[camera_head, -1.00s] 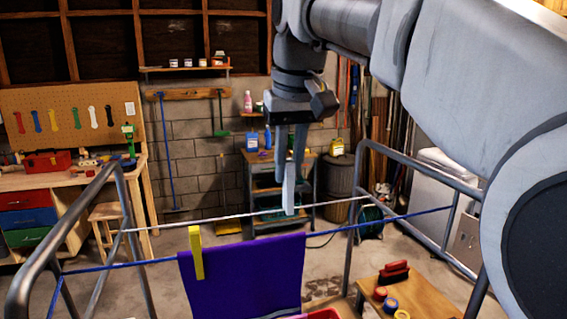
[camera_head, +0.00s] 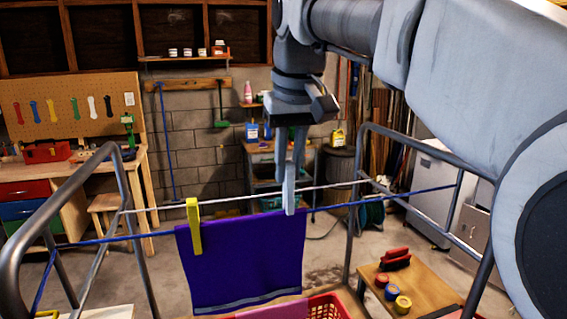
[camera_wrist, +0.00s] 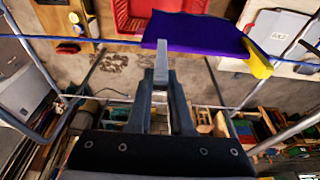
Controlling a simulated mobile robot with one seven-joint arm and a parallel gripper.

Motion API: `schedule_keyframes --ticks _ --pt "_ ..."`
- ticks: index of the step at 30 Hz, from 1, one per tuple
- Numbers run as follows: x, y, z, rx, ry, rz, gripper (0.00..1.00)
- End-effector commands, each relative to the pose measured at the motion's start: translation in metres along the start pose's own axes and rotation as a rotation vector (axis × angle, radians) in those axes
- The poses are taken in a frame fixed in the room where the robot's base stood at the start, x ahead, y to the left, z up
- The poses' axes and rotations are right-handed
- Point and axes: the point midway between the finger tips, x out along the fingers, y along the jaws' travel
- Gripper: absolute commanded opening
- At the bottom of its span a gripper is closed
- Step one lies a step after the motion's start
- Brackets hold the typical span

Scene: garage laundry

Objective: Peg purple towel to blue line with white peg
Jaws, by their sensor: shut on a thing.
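The purple towel (camera_head: 240,262) hangs over the blue line (camera_head: 340,204). A yellow peg (camera_head: 194,226) clips its left part to the line. My gripper (camera_head: 290,170) points down and is shut on the white peg (camera_head: 289,198). The peg's lower end overlaps the towel's top right corner in the head view. In the wrist view, my gripper (camera_wrist: 160,92) holds the white peg (camera_wrist: 162,65), whose tip meets the edge of the purple towel (camera_wrist: 200,32) near the blue line. I cannot tell whether the peg straddles the line and towel.
A white line (camera_head: 235,198) runs behind the blue one, between the grey metal frames (camera_head: 358,215). A red basket (camera_head: 325,305) is below the towel. A low wooden table (camera_head: 425,285) with tape rolls and a red brush stands at the right. A workbench (camera_head: 80,168) is at the back left.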

Motion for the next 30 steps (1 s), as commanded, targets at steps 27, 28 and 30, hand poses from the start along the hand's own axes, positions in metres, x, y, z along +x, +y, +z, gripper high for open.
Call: schedule_keyframes --ticks 27,28,30 --pt "0.037 0.000 0.009 0.001 -0.001 0.000 0.44" --pt "0.037 0.000 0.009 0.001 -0.001 0.000 0.49" --pt "0.037 0.000 0.009 0.001 0.000 0.000 0.53"
